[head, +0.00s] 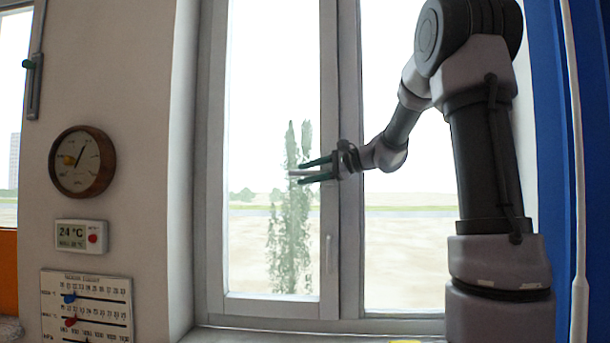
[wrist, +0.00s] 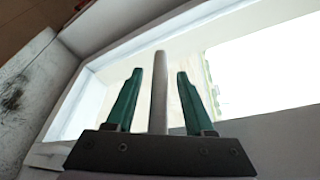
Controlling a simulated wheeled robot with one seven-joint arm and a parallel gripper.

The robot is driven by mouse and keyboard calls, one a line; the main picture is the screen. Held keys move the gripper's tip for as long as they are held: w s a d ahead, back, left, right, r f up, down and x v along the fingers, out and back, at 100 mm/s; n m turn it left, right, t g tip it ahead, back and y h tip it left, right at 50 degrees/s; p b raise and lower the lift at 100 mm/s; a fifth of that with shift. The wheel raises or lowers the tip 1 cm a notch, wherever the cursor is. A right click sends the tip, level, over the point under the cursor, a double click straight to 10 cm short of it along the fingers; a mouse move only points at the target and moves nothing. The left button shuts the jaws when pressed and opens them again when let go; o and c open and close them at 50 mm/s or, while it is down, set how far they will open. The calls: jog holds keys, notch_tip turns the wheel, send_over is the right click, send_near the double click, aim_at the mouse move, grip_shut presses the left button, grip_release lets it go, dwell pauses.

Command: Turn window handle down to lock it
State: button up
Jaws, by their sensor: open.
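A pale grey bar, which looks like the window handle (head: 294,173), lies about level between my fingers in the head view. In the wrist view the handle (wrist: 158,85) runs between the two green fingers, past their tips, with gaps on both sides. My gripper (head: 303,174) is open around it, pointing left in front of the window's middle frame. It also shows in the wrist view (wrist: 160,72). The handle's pivot end is hidden by my gripper. The window sash (head: 328,215) looks shut.
A slim upright fitting (head: 328,253) sits lower on the sash. A round dial (head: 98,165), a thermometer display (head: 81,236) and a slider panel (head: 87,306) are on the wall at left. A white pole (head: 578,200) and blue panel (head: 548,120) stand at right.

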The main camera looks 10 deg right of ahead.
jog(key=shift+w+a, duration=0.15)
jog(key=shift+a, duration=0.2)
grip_shut()
dwell(1.2)
